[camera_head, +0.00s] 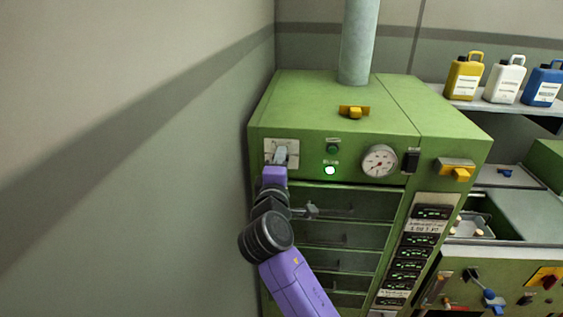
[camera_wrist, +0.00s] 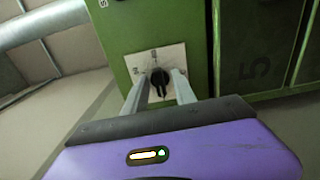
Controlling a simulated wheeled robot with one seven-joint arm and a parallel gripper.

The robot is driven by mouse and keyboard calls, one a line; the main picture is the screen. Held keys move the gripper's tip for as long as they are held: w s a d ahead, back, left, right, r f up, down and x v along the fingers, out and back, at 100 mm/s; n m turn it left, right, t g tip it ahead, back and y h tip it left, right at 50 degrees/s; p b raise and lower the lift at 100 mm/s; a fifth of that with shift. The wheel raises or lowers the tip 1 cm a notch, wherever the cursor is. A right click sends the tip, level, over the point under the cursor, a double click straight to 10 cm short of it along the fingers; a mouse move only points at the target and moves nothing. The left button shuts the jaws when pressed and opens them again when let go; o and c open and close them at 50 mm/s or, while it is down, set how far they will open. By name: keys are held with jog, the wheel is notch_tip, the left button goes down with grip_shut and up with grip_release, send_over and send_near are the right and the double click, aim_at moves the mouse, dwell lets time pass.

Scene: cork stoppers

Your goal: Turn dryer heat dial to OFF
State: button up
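The heat dial (camera_wrist: 160,78) is a black knob on a white square plate with small dark marks, too small to read. The plate (camera_head: 270,147) is at the upper left of the green dryer's front in the head view, where my gripper (camera_head: 281,156) covers the knob. In the wrist view, my gripper (camera_wrist: 160,80) is open, with one grey finger on each side of the knob. Narrow gaps seem to show between fingers and knob; contact is not clear. The knob's narrow end seems to point down in the wrist view; its setting cannot be read.
The green dryer (camera_head: 330,110) has a lit indicator (camera_head: 330,170), a round gauge (camera_head: 380,161), a yellow latch (camera_head: 456,168) and several drawers (camera_head: 340,235) below. A wall (camera_head: 130,150) stands close on the left. Jugs (camera_head: 505,80) stand on a shelf at right.

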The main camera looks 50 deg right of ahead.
dwell(0.3)
jog(key=b+v, duration=0.2)
jog(key=v, duration=0.5)
jog(key=shift+s+a, duration=0.25)
jog(key=shift+a, duration=0.05)
jog(key=s+a+f+t+y+b, duration=0.1)
jog(key=s+a+f+t+y, duration=0.1)
jog(key=s+a+f+y, duration=0.65)
jog(key=s+a+f+t+y+b, duration=0.1)
jog(key=s+a+f+b, duration=0.3)
jog(key=f, duration=0.9)
jog(key=s+a+f+m+y, duration=0.1)
jog(key=s+a+y, duration=0.15)
jog(key=s, duration=0.25)
jog(key=s+a+f+m+y, duration=0.1)
jog(key=s+a+f, duration=0.15)
jog(key=s, duration=0.35)
jog(key=s+r+m, duration=0.2)
jog(key=s+m, duration=0.1)
jog(key=s, duration=0.3)
jog(key=s+a+r+m+y, duration=0.1)
jog(key=s+r+m, duration=0.1)
jog(key=s, duration=0.3)
jog(key=shift+s+a+r+m+t, duration=0.25)
jog(key=shift+s+r+m+t, duration=0.05)
jog(key=shift+s+m+t, duration=0.1)
